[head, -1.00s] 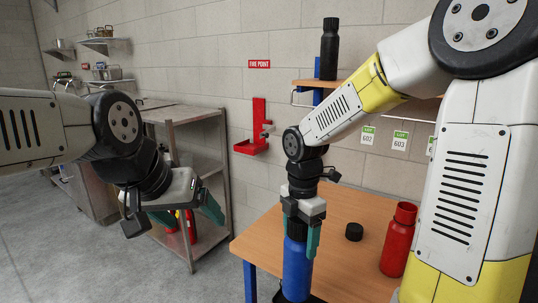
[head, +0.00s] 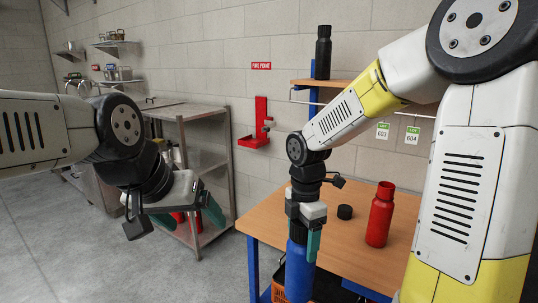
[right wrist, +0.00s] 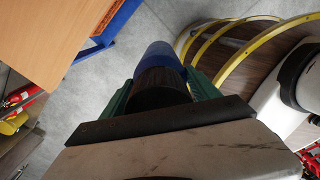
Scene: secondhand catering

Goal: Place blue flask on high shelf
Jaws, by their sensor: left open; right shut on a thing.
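The blue flask (head: 299,270) is upright in my right gripper (head: 303,238), whose green fingers are shut around its top. It hangs in front of the wooden table's near edge. In the right wrist view the flask (right wrist: 160,60) shows its dark cap between the fingers. The high shelf (head: 319,83) is a wooden board above the back of the table, partly hidden by my right arm. A black flask (head: 323,52) stands at its left end. My left gripper (head: 188,218) is open and empty, left of the table.
A red flask (head: 380,216) without a cap and a black cap (head: 345,212) are on the wooden table (head: 281,229). An orange crate (head: 279,287) is low beneath the table's front. A steel rack (head: 185,112) stands left. A red bracket (head: 258,124) is on the wall.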

